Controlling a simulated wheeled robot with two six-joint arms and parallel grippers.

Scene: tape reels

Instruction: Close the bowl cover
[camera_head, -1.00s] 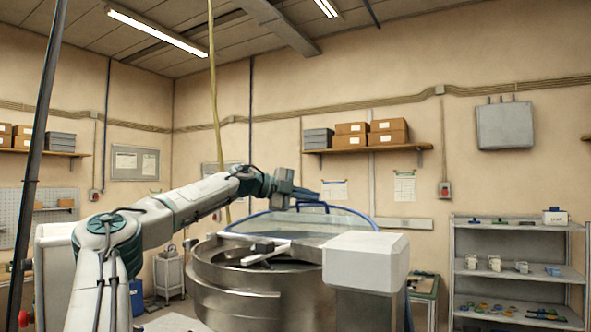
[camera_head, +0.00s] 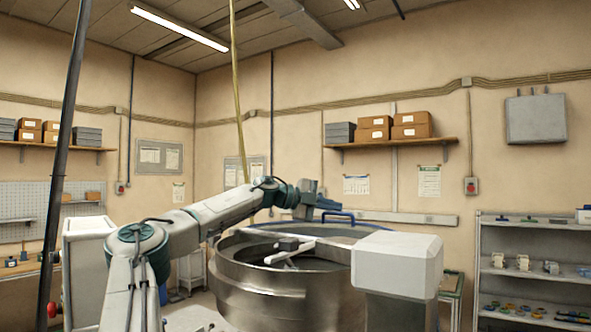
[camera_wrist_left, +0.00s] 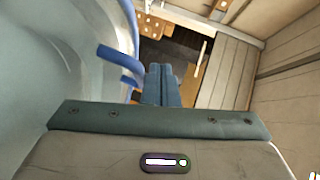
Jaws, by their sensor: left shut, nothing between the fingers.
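The large steel bowl (camera_head: 255,288) stands at the centre of the head view. Its clear cover (camera_head: 335,231) with a blue rim is above and behind the opening, seen nearly edge-on and still raised at the back. A blue handle (camera_head: 339,214) stands up from its rim. My left gripper (camera_head: 328,203) is shut and empty, just above and beside the handle. In the left wrist view the gripper (camera_wrist_left: 161,80) is close to the blue handle (camera_wrist_left: 120,66), with the pale cover (camera_wrist_left: 75,75) filling the left side. Contact cannot be told. My right gripper is not in view.
A white box housing (camera_head: 398,262) stands at the bowl's right side. A grey shelf unit (camera_head: 530,266) with small items is at the right. A dark pole (camera_head: 67,150) rises at the left. A wall shelf (camera_head: 392,144) holds boxes.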

